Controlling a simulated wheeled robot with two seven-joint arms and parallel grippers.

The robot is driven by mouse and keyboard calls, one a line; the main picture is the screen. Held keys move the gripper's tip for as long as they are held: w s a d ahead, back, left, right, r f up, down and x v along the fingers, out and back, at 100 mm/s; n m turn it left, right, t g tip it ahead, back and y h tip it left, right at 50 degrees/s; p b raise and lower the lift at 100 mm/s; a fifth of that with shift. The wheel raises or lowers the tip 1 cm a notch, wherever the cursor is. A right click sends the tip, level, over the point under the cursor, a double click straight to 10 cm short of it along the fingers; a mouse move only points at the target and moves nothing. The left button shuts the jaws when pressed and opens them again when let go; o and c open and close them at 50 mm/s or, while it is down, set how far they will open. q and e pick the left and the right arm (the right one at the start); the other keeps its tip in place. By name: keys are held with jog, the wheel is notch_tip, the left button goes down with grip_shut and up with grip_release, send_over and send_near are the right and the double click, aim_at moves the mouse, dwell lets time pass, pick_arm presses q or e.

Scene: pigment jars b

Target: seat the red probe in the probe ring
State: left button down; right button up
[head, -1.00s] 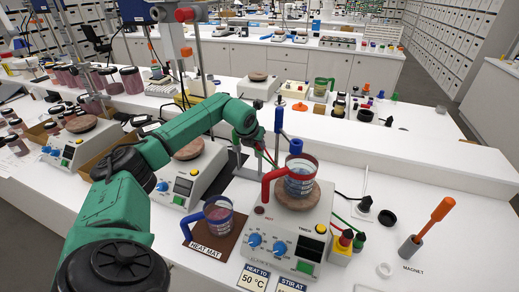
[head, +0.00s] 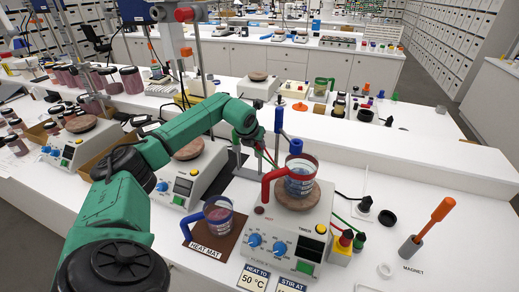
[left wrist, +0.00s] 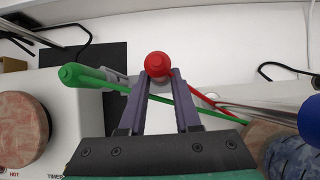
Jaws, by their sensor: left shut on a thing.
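My left gripper (left wrist: 158,100) is shut on the red probe (left wrist: 157,64), whose rounded red end stands up between the fingertips in the left wrist view. A red lead runs from it to the right. A green probe (left wrist: 82,76) lies just left of the fingers, apart from them. In the head view the left gripper (head: 258,146) is beside the stand with the blue-topped rod (head: 278,120), behind the hot plate (head: 292,236). The red probe is mostly hidden there. I cannot clearly make out the probe ring. My right gripper is not in view.
A red-handled beaker (head: 299,185) stands on the hot plate. A blue-handled beaker (head: 218,216) stands on the brown heat mat (head: 206,240). A yellow block (head: 340,251) with red and green plugs and an orange-handled magnet tool (head: 430,225) are at right.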

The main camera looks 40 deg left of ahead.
pick_arm(q)
jog(key=shift+r+p, duration=0.5)
jog(key=shift+r, duration=0.35)
dwell(0.4)
notch_tip(320, 180, up, 16)
jog(key=p, duration=0.6)
jog(key=shift+r, duration=0.2)
dwell(0.9)
